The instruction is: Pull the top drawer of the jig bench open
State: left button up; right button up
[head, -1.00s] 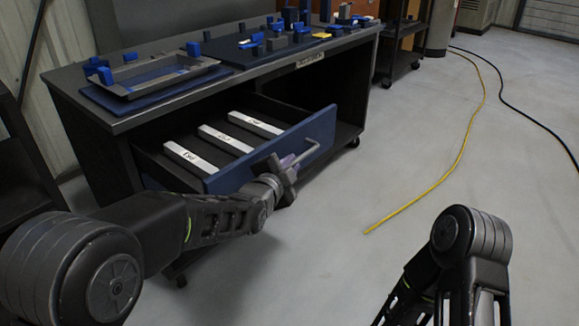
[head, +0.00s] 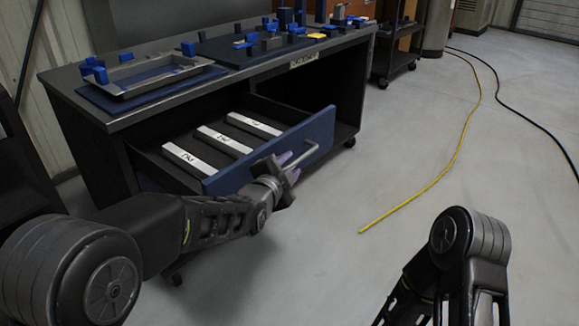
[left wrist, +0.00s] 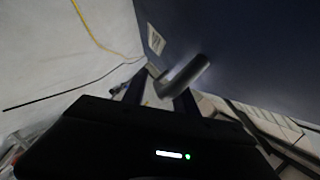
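The jig bench (head: 95,130) stands at the left in the head view. Its top drawer (head: 225,182), with a blue front, is pulled well out and shows its inside. The grey bar handle (head: 308,155) is on the drawer front; it also shows in the left wrist view (left wrist: 186,75). My left gripper (head: 288,167) is at the handle, its fingertips spread apart. In the left wrist view the fingers (left wrist: 160,95) stand apart with the handle's bar close to their tips; contact is unclear. My right arm shows at lower right, its gripper out of frame.
Several white labelled strips (head: 222,140) lie in the drawer. A metal tray (head: 150,75) and small blue and grey blocks sit on the bench top. A yellow cable (head: 440,180) crosses the floor at right. The floor before the drawer is clear.

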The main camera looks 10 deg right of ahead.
pick_arm(q)
jog(key=p+v, duration=0.1)
jog(key=v, duration=0.6)
jog(key=shift+s+p, duration=0.4)
jog(key=shift+a, duration=0.15)
